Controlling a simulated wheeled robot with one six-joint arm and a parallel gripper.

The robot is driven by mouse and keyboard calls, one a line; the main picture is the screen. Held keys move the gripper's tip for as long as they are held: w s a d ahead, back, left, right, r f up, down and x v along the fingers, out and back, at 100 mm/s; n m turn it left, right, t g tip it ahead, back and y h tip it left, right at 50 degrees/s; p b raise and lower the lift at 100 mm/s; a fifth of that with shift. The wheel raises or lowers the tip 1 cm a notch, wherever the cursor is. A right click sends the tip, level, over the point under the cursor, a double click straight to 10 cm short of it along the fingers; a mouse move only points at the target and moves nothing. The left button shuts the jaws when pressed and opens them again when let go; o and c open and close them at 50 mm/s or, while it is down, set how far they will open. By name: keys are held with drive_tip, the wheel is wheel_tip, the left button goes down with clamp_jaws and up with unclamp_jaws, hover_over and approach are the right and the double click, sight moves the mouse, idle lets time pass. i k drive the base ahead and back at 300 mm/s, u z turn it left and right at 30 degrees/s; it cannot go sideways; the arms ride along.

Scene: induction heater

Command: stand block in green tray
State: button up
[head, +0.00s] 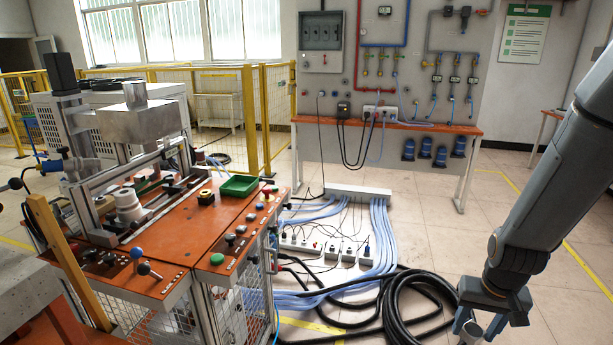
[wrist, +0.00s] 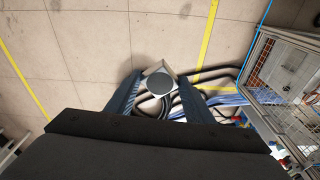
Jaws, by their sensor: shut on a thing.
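The green tray (head: 239,185) sits on the orange-red worktop of the machine in the head view. I see no block in it, and the tray does not show clearly in the wrist view. My gripper (head: 484,330) is at the lower right of the head view, well to the right of the tray and out over the floor. In the wrist view my gripper (wrist: 157,92) is shut on a grey metal block (wrist: 158,82) with a round, darker end face. In the head view a grey part of the block (head: 470,333) shows at the bottom, cut by the frame edge.
The worktop (head: 165,262) carries knobs, buttons and a small black-and-yellow part (head: 206,196) left of the tray. A metal press assembly (head: 130,122) stands behind. Coiled black hose (head: 410,300) and blue cables (head: 385,235) lie on the floor between machine and gripper.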

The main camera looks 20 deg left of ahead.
sight(240, 185)
drive_tip(key=i, duration=1.9)
drive_tip(key=u, duration=1.9)
